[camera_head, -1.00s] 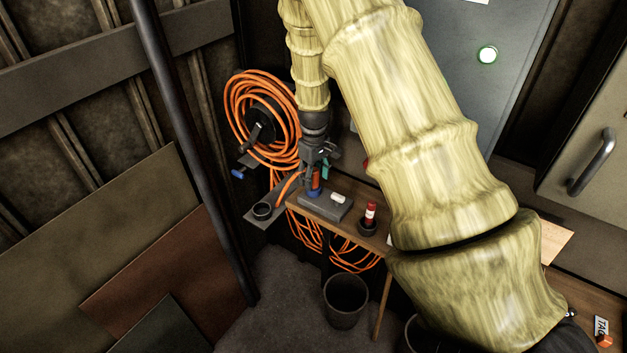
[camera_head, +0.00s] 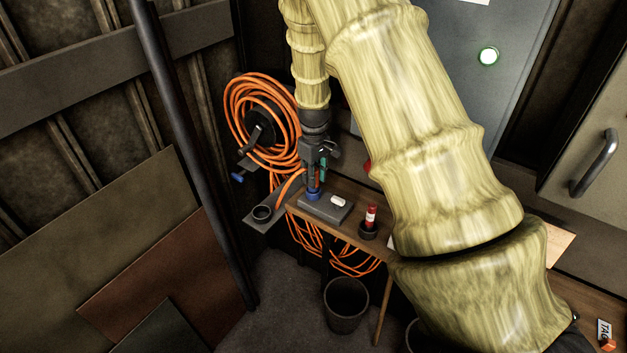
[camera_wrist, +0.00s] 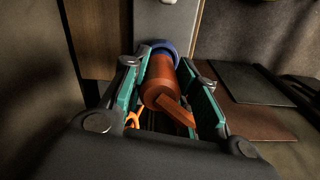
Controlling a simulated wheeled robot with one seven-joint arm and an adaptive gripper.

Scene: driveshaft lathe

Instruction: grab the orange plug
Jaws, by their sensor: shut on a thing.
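The orange plug (camera_wrist: 160,80) shows in the wrist view as an orange cylinder with a blue ring (camera_wrist: 157,46) at its far end. My gripper (camera_wrist: 170,75) has its two green-padded fingers on either side of the plug, shut on it. In the head view my gripper (camera_head: 315,178) points down at the left end of the wooden shelf. There the blue ring (camera_head: 314,196) shows below the fingers, at the grey block (camera_head: 325,211). The fingers hide most of the plug in the head view. I cannot tell whether the plug is seated in the block.
An orange cable coil (camera_head: 238,100) hangs on a reel left of my gripper. A white piece (camera_head: 338,201) lies on the block, and a red-and-white cylinder (camera_head: 371,215) stands in a dark holder to the right. A dark bin (camera_head: 345,304) stands below. A dark pole (camera_head: 190,150) rises at left.

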